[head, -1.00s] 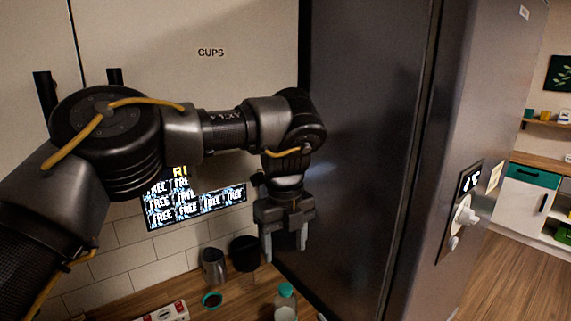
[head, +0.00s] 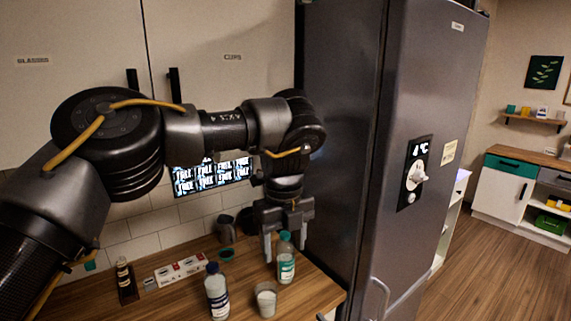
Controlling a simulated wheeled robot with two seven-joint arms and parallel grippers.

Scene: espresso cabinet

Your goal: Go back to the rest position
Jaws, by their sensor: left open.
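My left arm reaches in from the left, bent at the elbow. My left gripper (head: 285,248) points down, open, with its fingers over the counter at the right. A clear bottle with a teal cap (head: 286,262) stands upright on the counter, close to the fingers in the picture. I cannot tell whether they touch, but the jaws do not appear closed on it. My right gripper is not in view.
A blue-capped bottle (head: 217,292) and a cup (head: 266,299) stand on the wooden counter (head: 185,294). A small dark bottle (head: 123,275) stands at left. The tall grey fridge (head: 345,130) bounds the right. Cabinets labelled GLASSES and CUPS (head: 220,85) hang above. Open floor lies right.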

